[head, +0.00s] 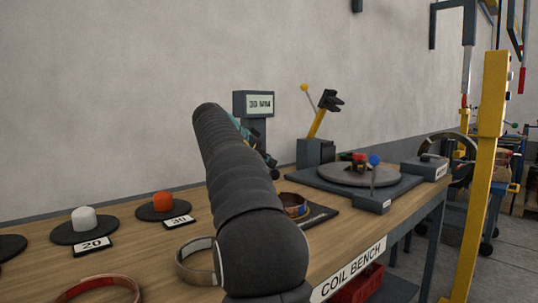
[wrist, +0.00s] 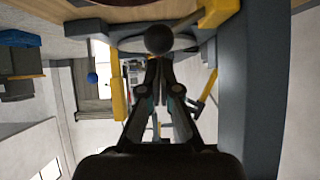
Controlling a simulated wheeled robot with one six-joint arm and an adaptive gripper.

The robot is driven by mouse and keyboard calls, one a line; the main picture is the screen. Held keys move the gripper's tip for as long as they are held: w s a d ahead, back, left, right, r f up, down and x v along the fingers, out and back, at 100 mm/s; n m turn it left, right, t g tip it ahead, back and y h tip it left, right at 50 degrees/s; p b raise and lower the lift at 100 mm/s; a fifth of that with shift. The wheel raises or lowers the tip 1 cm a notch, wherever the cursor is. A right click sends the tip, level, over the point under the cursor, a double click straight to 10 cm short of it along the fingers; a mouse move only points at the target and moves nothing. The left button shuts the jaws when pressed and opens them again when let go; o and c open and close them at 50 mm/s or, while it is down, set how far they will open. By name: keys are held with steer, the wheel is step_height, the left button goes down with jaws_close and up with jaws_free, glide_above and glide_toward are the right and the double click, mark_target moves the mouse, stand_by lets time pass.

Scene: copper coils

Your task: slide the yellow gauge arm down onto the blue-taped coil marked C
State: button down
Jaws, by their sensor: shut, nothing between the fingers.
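A grey gauge post with a display reading "30 MM" (head: 258,103) stands behind my arm in the head view. In the wrist view, a yellow piece (wrist: 218,11), apparently the gauge arm, sits against the grey post (wrist: 253,80). A bar runs from it to a black ball knob (wrist: 159,39). My gripper (wrist: 158,62) is shut and empty, its fingertips close to the knob; contact cannot be told. In the head view my arm hides most of the gripper. A copper coil (head: 296,206) lies on a dark plate, partly hidden by my arm; its tape colour and mark cannot be read.
A red-taped coil (head: 98,288) and another coil (head: 188,269) lie on the front of the wooden bench. Pads hold a white plug (head: 84,218) and an orange plug (head: 163,201). A turntable (head: 356,174) stands right, near a yellow post (head: 478,180).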

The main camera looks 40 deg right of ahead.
steer(key=d+r+p+v, duration=0.1)
steer(key=p+v, duration=0.1)
steer(key=v, duration=1)
steer(key=shift+r, duration=0.5)
steer(key=shift+s, duration=0.1)
